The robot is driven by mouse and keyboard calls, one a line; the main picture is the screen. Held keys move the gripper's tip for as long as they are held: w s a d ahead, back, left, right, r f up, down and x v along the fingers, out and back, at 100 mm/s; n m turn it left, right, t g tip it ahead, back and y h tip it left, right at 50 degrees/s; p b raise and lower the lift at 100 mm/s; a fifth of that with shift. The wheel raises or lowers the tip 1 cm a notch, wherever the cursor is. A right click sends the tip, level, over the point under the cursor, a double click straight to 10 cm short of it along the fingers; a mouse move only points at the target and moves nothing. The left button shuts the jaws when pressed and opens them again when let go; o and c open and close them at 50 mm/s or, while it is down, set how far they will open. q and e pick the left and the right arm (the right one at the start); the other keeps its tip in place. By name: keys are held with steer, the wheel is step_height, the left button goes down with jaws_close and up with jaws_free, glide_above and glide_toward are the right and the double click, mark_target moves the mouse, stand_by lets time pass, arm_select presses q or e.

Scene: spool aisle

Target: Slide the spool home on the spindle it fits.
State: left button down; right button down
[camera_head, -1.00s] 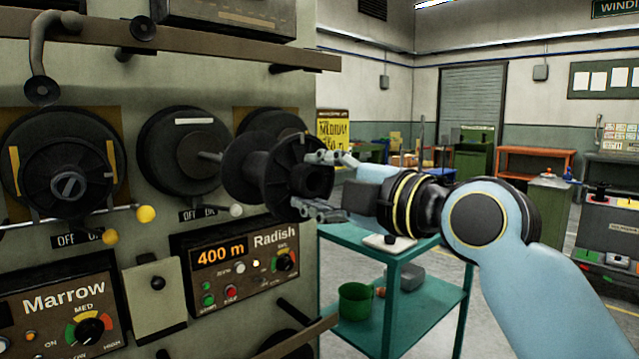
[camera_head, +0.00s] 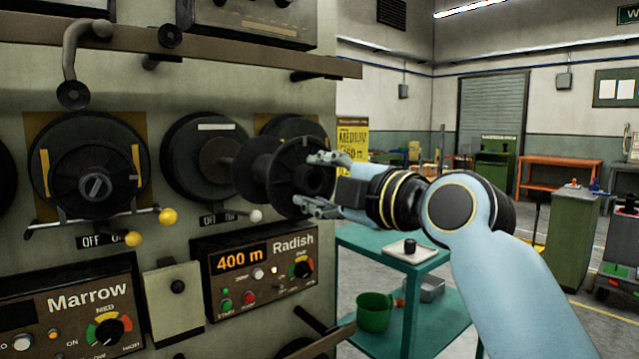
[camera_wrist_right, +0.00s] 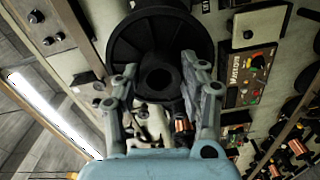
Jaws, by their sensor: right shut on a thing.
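A black spool (camera_head: 246,172) with wide flanges is held in my right gripper (camera_head: 314,180), which is shut on its near end. In the right wrist view the spool (camera_wrist_right: 126,50) shows end-on, its dark bore between the fingers of my right gripper (camera_wrist_right: 158,88). The short grey Radish spindle (camera_head: 227,160) points at the spool from a round black hub (camera_head: 187,160). Its tip meets the spool's far flange in the picture; I cannot tell whether it is inside the bore. The Marrow spindle (camera_head: 96,186) at left has a black drum with yellow bars around it. My left gripper is out of view.
A brown rail (camera_head: 220,52) with a hooked handle runs above the spindles. The Radish panel (camera_head: 262,268) reads 400 m, below the spool. Another black disc (camera_head: 290,128) is partly hidden behind the spool. A green trolley (camera_head: 375,245) stands at right.

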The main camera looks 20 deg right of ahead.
steer(key=shift+b+x, duration=0.8)
steer(key=shift+x, duration=2.8)
steer(key=shift+b+x, duration=1.35)
steer(key=shift+x, duration=2.35)
steer(key=shift+b+x, duration=1.05)
steer(key=shift+x, duration=1.2)
steer(key=c, duration=0.6)
jaws_free()
steer(key=shift+w, duration=0.1)
steer(key=shift+f, duration=0.15)
